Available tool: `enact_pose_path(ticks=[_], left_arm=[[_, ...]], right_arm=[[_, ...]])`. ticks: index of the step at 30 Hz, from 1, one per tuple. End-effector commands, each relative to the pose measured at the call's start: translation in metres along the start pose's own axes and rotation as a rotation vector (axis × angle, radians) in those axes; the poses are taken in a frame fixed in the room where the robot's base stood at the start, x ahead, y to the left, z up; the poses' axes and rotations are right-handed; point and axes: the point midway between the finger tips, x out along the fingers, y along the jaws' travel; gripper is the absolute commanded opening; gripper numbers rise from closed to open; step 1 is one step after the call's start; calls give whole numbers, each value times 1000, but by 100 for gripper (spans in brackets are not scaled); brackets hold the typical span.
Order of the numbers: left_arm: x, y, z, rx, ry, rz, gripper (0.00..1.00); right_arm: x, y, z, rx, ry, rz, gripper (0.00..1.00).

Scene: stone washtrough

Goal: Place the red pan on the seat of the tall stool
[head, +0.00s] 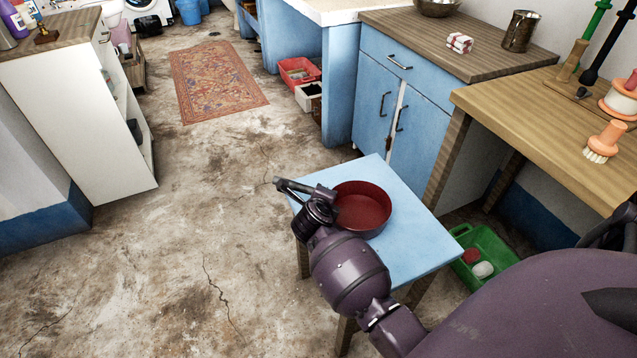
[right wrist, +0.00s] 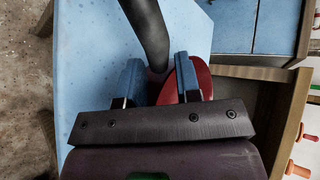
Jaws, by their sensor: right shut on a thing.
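The red pan (head: 364,208) is round with a dark handle (head: 298,187) pointing left. It is over the light-blue seat (head: 415,248) of the tall stool, near its upper middle; I cannot tell whether its base touches. My right gripper (head: 318,204) is shut on the pan's handle at the seat's left edge. In the right wrist view the black handle (right wrist: 150,35) runs between the two blue-sided fingers (right wrist: 158,85), and a piece of the red pan (right wrist: 185,80) shows beside it. Most of the pan is hidden there. My left gripper is not in view.
A wooden-topped blue cabinet (head: 385,100) stands behind the stool. A wooden table (head: 530,115) with brushes is to the right, a green crate (head: 485,250) below it. The floor to the left is clear up to a white shelf (head: 80,120) and a patterned rug (head: 215,80).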

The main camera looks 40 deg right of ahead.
Motion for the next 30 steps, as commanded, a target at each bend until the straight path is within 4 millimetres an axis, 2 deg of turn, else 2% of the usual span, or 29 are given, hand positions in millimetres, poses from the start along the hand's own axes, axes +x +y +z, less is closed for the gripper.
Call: enact_pose_path(ticks=[4,12,13,18,27,30], left_arm=[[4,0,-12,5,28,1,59],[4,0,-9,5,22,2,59],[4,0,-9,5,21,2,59],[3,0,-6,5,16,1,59],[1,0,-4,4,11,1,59],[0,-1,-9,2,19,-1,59]], right_arm=[[0,-3,2,3,-5,-5,0],[1,0,1,2,-3,-4,0],[1,1,1,2,-2,-2,34],[1,1,1,2,-2,-3,58],[0,-1,1,3,-3,-3,58],[-7,-3,3,5,-4,-3,58]])
